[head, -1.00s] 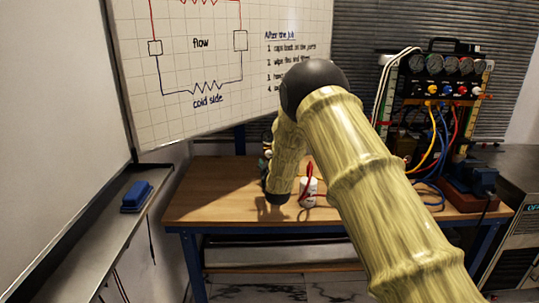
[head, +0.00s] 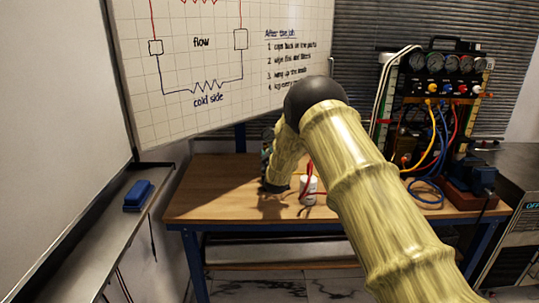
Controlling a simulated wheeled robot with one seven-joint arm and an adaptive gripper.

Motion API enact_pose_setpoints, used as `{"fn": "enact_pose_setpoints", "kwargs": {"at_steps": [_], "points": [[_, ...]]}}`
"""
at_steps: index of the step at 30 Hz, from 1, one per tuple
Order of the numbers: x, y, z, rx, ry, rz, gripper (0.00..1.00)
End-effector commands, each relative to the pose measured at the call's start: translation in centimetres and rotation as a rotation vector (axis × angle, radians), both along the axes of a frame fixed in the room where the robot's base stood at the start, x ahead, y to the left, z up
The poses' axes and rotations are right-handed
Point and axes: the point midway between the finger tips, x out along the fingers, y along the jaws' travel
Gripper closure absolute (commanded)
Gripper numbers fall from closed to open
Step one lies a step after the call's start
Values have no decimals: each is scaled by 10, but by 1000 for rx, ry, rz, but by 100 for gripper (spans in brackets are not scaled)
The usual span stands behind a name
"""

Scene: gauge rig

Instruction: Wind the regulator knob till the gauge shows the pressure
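Several round gauges (head: 450,63) sit in a row along the top of a black gauge panel at the right back of the bench. Their needles are too small to read. Below them is a row of coloured knobs or fittings (head: 448,89); I cannot tell which one is the regulator knob. My arm crosses the middle of the view, bent at a black elbow joint, with its far part pointing down over the bench. My gripper is not clearly visible; the arm hides it. The arm's far end is well left of the gauge panel.
A wooden bench (head: 215,190) with blue legs holds a white canister (head: 308,190) with a red part beside my arm. Blue, yellow and red hoses (head: 440,150) hang at the rig. A blue eraser (head: 137,195) lies on the left ledge. The bench's left part is clear.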

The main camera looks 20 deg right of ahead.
Motion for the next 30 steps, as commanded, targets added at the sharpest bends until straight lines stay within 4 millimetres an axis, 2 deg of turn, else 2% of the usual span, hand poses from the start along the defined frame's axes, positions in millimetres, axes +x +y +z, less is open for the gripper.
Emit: {"fn": "enact_pose_setpoints", "kwargs": {"at_steps": [1, 3, 14, 20, 30], "points": [[0, 0, 0, 0, 0, 0, 87], [0, 0, 0, 0, 0, 0, 96], [0, 0, -2, 45, -9, 0, 96], [0, 0, -3, 160, -31, 1, 96], [0, -2, -4, 464, -88, -1, 96]]}}
